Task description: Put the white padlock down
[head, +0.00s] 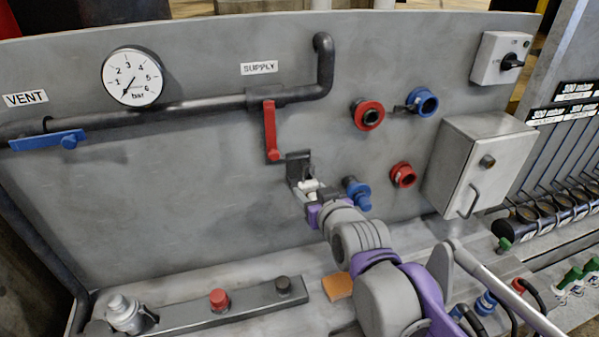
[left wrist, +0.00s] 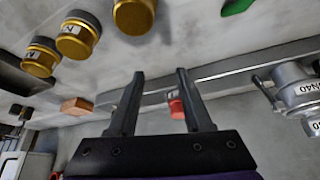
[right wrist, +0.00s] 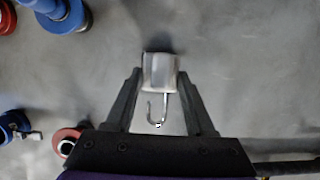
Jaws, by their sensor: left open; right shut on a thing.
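The white padlock (right wrist: 160,72) sits between the fingertips of my right gripper (right wrist: 159,80) in the right wrist view. Its body is pale, and its metal shackle hangs back toward the palm, with one end looking free. In the head view the padlock (head: 309,186) and my right gripper (head: 313,197) are close in front of the grey panel, just below the red supply lever (head: 270,132) and beside a small dark bracket (head: 297,163). I cannot tell whether the padlock touches the panel. My left gripper (left wrist: 155,82) is open and empty in the left wrist view.
The bench (head: 215,287) below the panel holds an orange block (head: 338,286) and a grey bar (head: 235,307) with red and black knobs. Red and blue couplings (head: 368,115) stick out of the panel right of my right gripper. A grey cabinet (head: 472,160) stands farther right.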

